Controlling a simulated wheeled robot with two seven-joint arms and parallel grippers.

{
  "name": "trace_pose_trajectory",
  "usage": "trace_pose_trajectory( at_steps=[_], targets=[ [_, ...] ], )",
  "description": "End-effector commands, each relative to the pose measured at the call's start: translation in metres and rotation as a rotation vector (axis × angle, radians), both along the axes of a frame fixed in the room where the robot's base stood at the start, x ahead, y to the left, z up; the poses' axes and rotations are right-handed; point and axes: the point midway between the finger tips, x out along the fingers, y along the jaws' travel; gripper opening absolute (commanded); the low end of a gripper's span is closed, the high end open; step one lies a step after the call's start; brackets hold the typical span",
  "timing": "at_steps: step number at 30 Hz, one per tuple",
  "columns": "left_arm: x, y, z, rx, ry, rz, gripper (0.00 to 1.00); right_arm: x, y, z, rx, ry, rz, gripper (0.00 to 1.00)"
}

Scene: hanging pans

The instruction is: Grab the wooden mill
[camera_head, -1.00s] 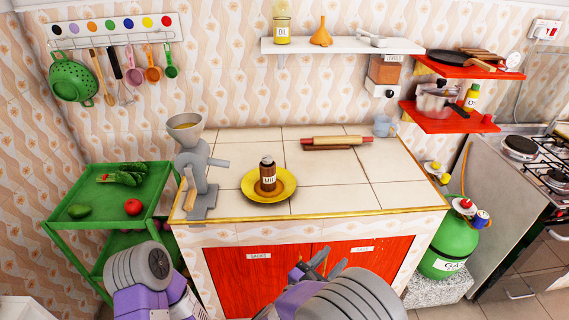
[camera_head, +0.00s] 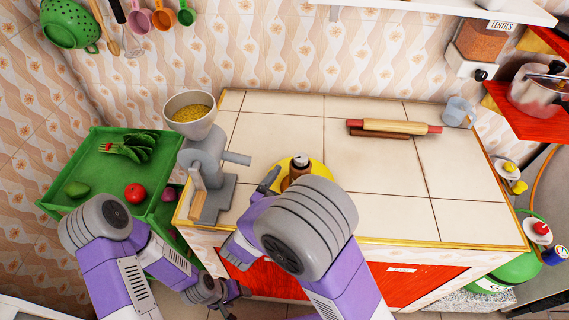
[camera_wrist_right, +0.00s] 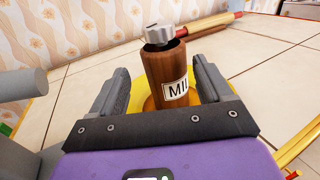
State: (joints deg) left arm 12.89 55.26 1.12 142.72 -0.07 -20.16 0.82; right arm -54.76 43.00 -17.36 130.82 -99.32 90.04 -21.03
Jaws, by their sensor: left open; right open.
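The wooden mill (camera_head: 299,168) is a brown cylinder with a silver knob, upright on a yellow plate (camera_head: 318,168). My right arm hides its lower part in the head view. In the right wrist view the mill (camera_wrist_right: 167,85) stands between the two fingers of my open right gripper (camera_wrist_right: 160,66), with a gap on each side. Part of its label shows. In the head view my right gripper (camera_head: 272,182) is at the plate, mostly hidden by its arm. My left gripper (camera_head: 230,291) is low in front of the counter, small and partly hidden.
A grey grinder (camera_head: 207,165) with a grain-filled bowl stands left of the plate. A rolling pin (camera_head: 390,127) lies at the back right. A green cart (camera_head: 95,165) holds vegetables on the left. Tiles right of the plate are clear.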

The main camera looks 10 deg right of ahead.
Motion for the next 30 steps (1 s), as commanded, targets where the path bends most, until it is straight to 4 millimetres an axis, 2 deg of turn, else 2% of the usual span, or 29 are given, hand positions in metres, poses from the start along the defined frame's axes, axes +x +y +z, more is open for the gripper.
trace_pose_trajectory(
  at_steps=[2,15,25,30],
  targets=[
    [0.0,0.0,-0.002,0.0,0.0,0.0,0.63,0.006,-0.006,-0.001,0.002,-0.001,-0.004,0.91],
    [0.0,0.0,-0.019,0.0,0.0,0.0,0.63,0.045,-0.046,-0.007,0.002,-0.001,0.001,0.91],
    [0.0,0.0,-0.02,0.0,0.0,0.0,0.63,0.051,-0.05,-0.005,0.0,0.0,0.004,0.91],
    [0.0,0.0,-0.02,0.0,0.0,0.0,0.63,0.051,-0.05,-0.005,0.0,0.0,0.004,0.65]
  ],
)
